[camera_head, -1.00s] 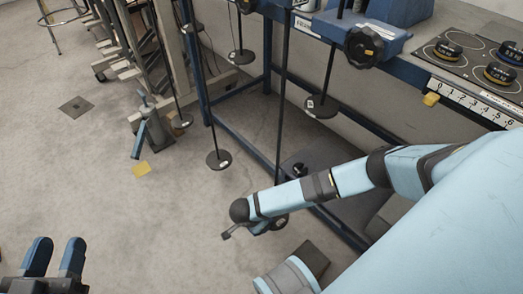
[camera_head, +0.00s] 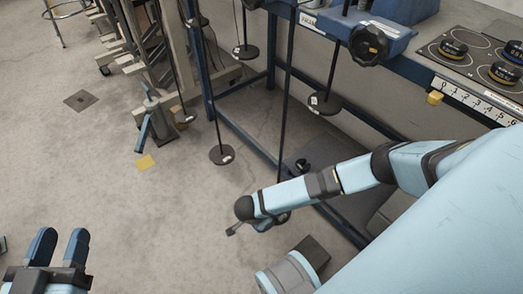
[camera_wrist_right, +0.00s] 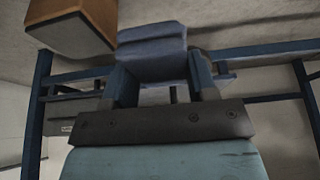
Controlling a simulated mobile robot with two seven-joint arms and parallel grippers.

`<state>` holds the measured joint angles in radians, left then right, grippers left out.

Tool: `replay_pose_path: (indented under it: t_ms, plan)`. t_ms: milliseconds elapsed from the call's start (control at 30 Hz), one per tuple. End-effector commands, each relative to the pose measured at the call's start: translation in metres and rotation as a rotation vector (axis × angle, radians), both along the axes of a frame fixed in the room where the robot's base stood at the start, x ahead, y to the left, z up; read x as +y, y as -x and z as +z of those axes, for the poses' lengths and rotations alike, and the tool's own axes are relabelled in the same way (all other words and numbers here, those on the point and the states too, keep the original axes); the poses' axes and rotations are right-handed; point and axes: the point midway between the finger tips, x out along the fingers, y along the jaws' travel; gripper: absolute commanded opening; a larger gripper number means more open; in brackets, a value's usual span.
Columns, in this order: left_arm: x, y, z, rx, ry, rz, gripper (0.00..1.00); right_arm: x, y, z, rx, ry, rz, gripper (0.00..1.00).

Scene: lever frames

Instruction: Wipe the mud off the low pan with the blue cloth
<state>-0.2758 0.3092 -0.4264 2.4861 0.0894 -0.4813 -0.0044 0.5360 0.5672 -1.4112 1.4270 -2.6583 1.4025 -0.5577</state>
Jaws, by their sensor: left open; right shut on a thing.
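Several dark round pans hang on rods from the blue bench. One pan (camera_head: 222,155) hangs low left of the frame, with a small pale tag on it; I cannot make out mud. Another pan (camera_head: 325,103) hangs higher. My left gripper (camera_head: 58,248) is open and empty at the lower left, far from the pans. My right gripper (camera_wrist_right: 161,72) is shut on a folded blue cloth (camera_wrist_right: 152,45) in the right wrist view. My right arm crosses the head view from the right; whether the cloth shows there I cannot tell. No pan is clear in the wrist view.
The blue bench frame (camera_head: 245,138) stands behind the pans. A brown-sided block (camera_wrist_right: 70,25) is close to my right gripper. Open floor lies left of centre.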

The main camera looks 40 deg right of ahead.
Motion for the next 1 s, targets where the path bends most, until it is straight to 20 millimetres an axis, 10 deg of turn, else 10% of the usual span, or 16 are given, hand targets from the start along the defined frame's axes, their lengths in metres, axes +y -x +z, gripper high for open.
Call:
replay_pose_path:
  t_ms: [1000]
  plan:
    - [0.001,0.000,-0.010,0.000,-0.008,-0.002,0.43,0.002,-0.020,-0.003,0.000,-0.001,0.001,0.34]
